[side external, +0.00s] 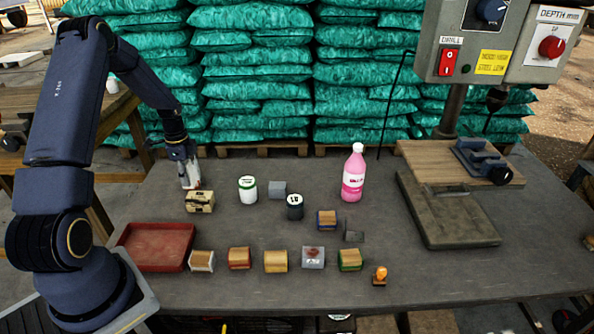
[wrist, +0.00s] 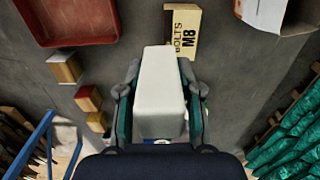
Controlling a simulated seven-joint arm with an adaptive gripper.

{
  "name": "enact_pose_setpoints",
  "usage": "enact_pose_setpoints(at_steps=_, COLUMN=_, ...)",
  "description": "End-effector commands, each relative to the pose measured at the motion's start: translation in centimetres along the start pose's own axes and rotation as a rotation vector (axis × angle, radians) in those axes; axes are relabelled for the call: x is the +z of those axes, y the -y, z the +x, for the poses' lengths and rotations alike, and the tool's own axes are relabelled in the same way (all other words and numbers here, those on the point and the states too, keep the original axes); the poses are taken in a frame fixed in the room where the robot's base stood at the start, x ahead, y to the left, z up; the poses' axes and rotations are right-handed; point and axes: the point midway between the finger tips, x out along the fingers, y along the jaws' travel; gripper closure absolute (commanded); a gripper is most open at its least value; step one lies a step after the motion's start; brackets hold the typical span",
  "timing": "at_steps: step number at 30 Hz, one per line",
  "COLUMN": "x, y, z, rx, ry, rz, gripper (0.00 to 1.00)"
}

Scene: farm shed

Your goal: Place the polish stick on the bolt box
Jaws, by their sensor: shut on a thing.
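My gripper (side external: 189,177) is shut on the polish stick, a pale whitish block that shows large between the fingers in the wrist view (wrist: 162,92). In the side view the gripper points down, with the stick just above or behind the bolt box (side external: 200,203). The bolt box is a small cream-and-tan box on the table. In the wrist view the box (wrist: 184,30) reads "BOLTS M8", and the stick's far end overlaps its lower left corner. I cannot tell whether stick and box touch.
A red tray (side external: 155,247) lies left of the box at the front. A white jar (side external: 248,190), a grey block (side external: 278,190) and a dark jar (side external: 295,207) stand to its right. Several small blocks line the front. A pink bottle (side external: 353,176) and a drill press (side external: 455,150) stand farther right.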

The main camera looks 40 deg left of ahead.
Motion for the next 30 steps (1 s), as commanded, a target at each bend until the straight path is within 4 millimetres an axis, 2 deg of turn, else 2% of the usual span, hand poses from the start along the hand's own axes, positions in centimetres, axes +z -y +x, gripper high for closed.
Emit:
enact_pose_setpoints(at_steps=3, x=-0.3, y=1.7, z=2.1, rx=0.0, ry=0.0, rz=0.001, gripper=1.0)
enact_pose_setpoints(at_steps=6, x=-0.5, y=2.5, z=3.0, rx=-0.002, ry=0.0, rz=0.001, gripper=1.0)
enact_pose_setpoints(at_steps=11, x=-0.5, y=3.2, z=3.8, rx=-0.003, ry=0.0, rz=0.001, gripper=1.0)
enact_pose_setpoints(at_steps=18, x=-0.5, y=3.3, z=7.0, rx=-0.001, ry=0.001, rz=0.001, gripper=1.0)
enact_pose_setpoints(at_steps=29, x=-0.6, y=3.4, z=7.3, rx=-0.002, ry=0.0, rz=0.0, gripper=1.0)
enact_pose_setpoints(at_steps=30, x=-0.5, y=3.4, z=7.3, rx=-0.002, ry=0.0, rz=0.0, gripper=0.61)
